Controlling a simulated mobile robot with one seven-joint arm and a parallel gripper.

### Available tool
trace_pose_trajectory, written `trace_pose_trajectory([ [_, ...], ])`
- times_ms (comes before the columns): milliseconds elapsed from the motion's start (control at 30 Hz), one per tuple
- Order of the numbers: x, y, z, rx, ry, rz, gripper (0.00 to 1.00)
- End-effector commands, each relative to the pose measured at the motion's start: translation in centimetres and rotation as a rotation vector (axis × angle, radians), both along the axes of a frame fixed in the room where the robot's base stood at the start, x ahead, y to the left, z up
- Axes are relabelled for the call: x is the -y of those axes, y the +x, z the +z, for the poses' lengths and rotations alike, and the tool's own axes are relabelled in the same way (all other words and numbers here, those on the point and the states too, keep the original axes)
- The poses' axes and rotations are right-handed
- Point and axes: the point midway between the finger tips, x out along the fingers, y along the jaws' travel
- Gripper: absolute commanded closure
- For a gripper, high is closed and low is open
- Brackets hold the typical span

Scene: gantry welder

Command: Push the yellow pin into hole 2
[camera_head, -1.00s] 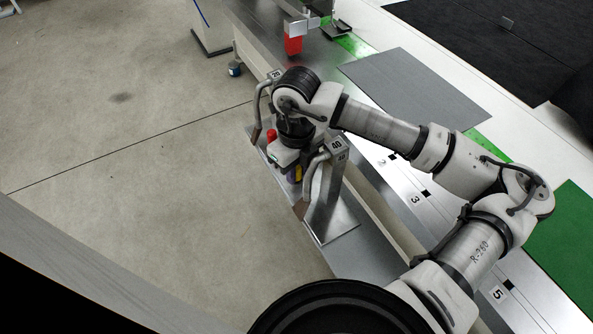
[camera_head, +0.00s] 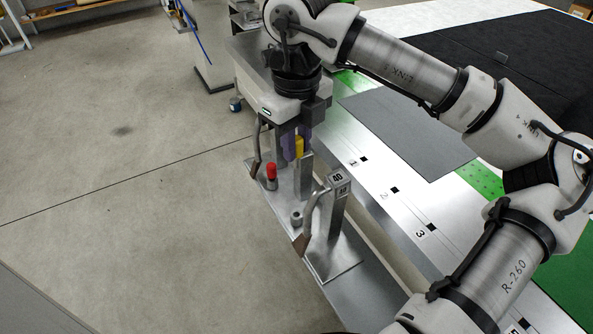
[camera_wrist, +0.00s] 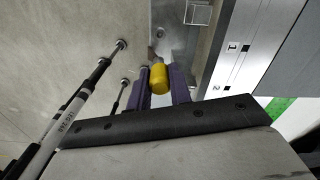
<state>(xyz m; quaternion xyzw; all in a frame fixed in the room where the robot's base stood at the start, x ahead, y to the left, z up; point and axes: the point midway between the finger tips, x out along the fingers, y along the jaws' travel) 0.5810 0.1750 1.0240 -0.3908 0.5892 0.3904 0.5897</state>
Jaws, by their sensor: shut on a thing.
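The yellow pin (camera_head: 299,146) is held upright between the purple fingers of my gripper (camera_head: 292,146), above the grey metal shelf with the torch stands. In the wrist view the yellow pin (camera_wrist: 159,79) sits between the two fingers of my gripper (camera_wrist: 160,88), which is shut on it. Hole 2 (camera_head: 395,190) is a small black square beside the printed "2" on the silver rail, to the right of and apart from the pin. In the wrist view a "2" mark (camera_wrist: 216,87) shows to the right of the gripper.
A red-topped pin (camera_head: 271,171) stands on the shelf left of my gripper. A torch stand marked 40 (camera_head: 338,182) is close by at the right, and an empty grey socket (camera_head: 296,217) is in front. Holes 1 (camera_head: 364,158) and 3 (camera_head: 432,227) flank hole 2. A grey sheet (camera_head: 405,125) lies behind.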

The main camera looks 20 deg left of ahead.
Motion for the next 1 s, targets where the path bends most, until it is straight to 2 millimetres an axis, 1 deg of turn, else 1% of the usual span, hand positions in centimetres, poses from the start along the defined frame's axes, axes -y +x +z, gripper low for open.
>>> trace_pose_trajectory([
  [33, 0.0, 0.0, 0.8, 0.002, 0.0, 0.0, 1.0],
  [100, 0.0, 0.0, 1.8, 0.001, 0.001, 0.0, 1.0],
  [333, 0.0, 0.0, 3.6, 0.0, 0.0, 0.001, 1.0],
  [733, 0.0, 0.0, 5.2, -0.001, 0.0, 0.0, 1.0],
  [1000, 0.0, 0.0, 5.4, -0.001, 0.0, 0.0, 1.0],
])
